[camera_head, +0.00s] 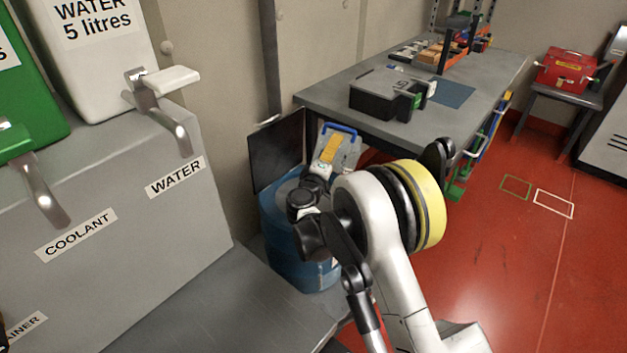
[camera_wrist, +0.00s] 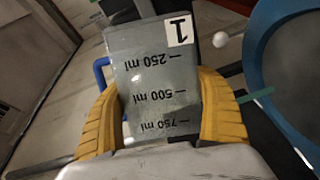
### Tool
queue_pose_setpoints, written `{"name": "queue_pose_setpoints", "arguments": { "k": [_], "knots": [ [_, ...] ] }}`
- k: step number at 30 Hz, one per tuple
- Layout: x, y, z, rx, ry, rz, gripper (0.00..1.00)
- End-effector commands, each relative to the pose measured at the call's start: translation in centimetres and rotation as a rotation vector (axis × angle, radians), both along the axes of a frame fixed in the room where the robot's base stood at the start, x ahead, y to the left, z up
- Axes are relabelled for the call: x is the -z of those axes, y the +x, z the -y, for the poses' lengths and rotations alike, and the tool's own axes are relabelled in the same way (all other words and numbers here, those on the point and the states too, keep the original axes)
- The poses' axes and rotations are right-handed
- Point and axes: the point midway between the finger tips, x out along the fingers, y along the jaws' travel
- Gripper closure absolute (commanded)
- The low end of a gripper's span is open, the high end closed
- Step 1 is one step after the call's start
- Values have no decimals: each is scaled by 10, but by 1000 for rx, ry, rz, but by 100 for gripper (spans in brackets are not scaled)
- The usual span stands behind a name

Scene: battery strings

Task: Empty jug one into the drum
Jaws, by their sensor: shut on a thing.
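Jug one (camera_wrist: 155,70) is a clear, greyish jug with a "1" label and ml marks, which read upside down in the wrist view. My gripper (camera_wrist: 163,112) is shut on it, with yellow fingers on both sides. In the head view the jug (camera_head: 346,152), with a blue handle, looks tilted behind my gripper (camera_head: 326,153). The blue drum (camera_head: 299,255) stands below and to the left, partly hidden by my arm. Its blue rim (camera_wrist: 252,62) shows at the right of the wrist view, beside the jug. I cannot tell how much liquid the jug holds.
A dark upright panel (camera_head: 276,152) stands behind the drum. A grey workbench (camera_head: 455,95) with a black case (camera_head: 386,94) is beyond. A grey cabinet (camera_head: 120,215) with taps and labels is at left. The red floor (camera_head: 520,250) at right is mostly clear.

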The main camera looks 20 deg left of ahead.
Motion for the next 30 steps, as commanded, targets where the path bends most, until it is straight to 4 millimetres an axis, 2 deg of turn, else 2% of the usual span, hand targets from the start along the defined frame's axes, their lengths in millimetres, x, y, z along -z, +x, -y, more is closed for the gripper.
{"name": "queue_pose_setpoints", "arguments": {
  "k": [12,30],
  "knots": [
    [-8,-1,-6,-1,-115,16,62],
    [-8,-1,-7,0,-121,16,62]
  ]
}}
